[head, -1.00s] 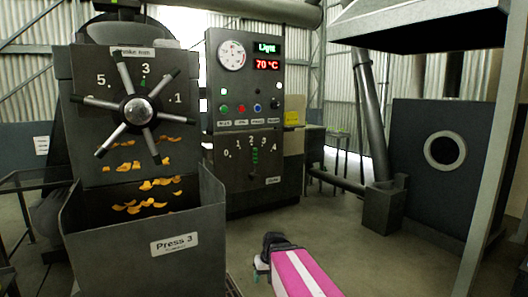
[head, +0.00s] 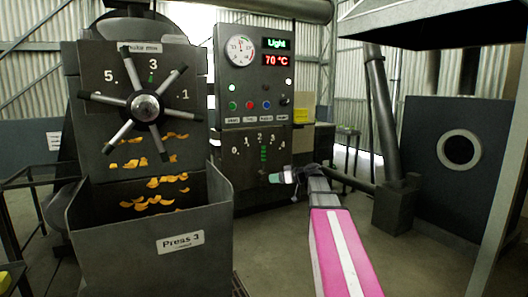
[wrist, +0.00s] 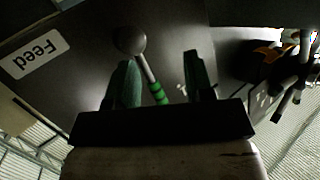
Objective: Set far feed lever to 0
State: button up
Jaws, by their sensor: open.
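The far feed lever (head: 263,157) is on the dark control panel, under a scale marked 0 to 4. Its green-banded stem stands below the 2. In the wrist view the lever (wrist: 132,41) shows a round grey knob and a stem with green bands. My gripper (head: 283,177) is open in front of the panel, at the lower right of the lever. In the wrist view my gripper (wrist: 160,62) has its two green fingers apart, with the stem showing between them and the knob near the left fingertip. I cannot tell whether they touch.
A "Feed" label (wrist: 33,56) shows upside down in the wrist view. Press 3 (head: 150,215), with a spoked wheel (head: 146,105) and a bin of orange flakes, stands at the left. A slanted pipe (head: 382,115) and a dark cabinet (head: 440,170) stand right.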

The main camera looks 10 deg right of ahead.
jog(key=n+t+y, duration=0.2)
send_near(264, 159)
notch_tip(264, 159, up, 4)
jog(key=x, duration=1)
jog(key=shift+w+r, duration=0.1)
jog(key=shift+w, duration=0.4)
jog(key=shift+c, duration=0.3)
grip_shut()
